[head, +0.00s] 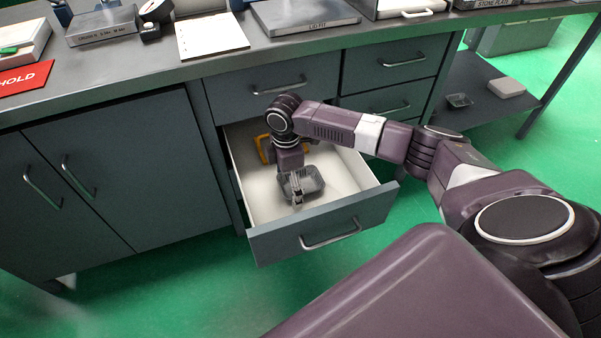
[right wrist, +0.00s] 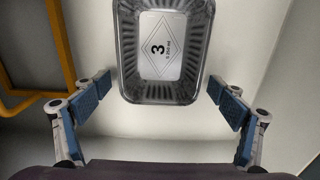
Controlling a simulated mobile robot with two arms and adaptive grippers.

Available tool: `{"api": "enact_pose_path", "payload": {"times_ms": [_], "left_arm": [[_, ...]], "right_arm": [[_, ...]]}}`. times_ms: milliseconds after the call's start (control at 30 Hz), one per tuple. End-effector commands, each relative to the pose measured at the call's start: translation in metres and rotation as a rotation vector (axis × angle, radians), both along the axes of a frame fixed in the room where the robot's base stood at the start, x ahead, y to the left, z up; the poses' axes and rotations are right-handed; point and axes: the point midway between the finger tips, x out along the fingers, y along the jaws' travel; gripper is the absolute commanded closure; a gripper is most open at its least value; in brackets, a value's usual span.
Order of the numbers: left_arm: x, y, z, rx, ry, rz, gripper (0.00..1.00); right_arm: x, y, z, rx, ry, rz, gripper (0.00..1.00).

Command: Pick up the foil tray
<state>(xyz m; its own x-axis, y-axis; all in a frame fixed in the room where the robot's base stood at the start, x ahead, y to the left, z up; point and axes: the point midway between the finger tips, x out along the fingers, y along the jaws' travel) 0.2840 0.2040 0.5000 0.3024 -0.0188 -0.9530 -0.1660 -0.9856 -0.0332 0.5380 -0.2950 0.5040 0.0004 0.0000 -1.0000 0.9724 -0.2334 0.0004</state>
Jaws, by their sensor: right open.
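The foil tray (head: 314,181) is a small grey ribbed tray inside the open drawer. In the right wrist view the foil tray (right wrist: 163,92) shows a white label with a 3 on its floor; its far end is cut off by the top edge. My right gripper (head: 297,196) reaches down into the drawer over the tray. In the right wrist view my right gripper (right wrist: 160,86) is open, one finger to each side of the tray's near end, with gaps between pads and walls. Whether the fingertips are at rim height is hard to tell. My left gripper is out of view.
Another small tray (head: 459,100) sits on a lower shelf. The counter (head: 150,82) overhangs behind.

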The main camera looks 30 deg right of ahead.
Motion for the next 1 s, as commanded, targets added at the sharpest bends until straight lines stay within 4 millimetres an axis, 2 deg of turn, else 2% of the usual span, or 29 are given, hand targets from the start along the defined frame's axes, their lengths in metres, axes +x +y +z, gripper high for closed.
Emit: {"api": "enact_pose_path", "payload": {"times_ms": [233,500,833,1000], "left_arm": [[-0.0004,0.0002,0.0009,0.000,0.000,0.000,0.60],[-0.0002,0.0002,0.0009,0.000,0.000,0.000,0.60],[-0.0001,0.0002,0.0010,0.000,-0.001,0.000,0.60],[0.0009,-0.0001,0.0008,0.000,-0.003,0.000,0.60]], "right_arm": [[-0.0001,-0.0001,-0.0005,0.000,0.000,0.000,0.12],[-0.0001,-0.0002,-0.0003,0.000,0.000,0.000,0.41],[-0.0001,-0.0003,0.0003,0.000,0.000,0.000,0.41],[0.0002,-0.0005,0.0066,0.000,0.000,0.000,0.41]]}}
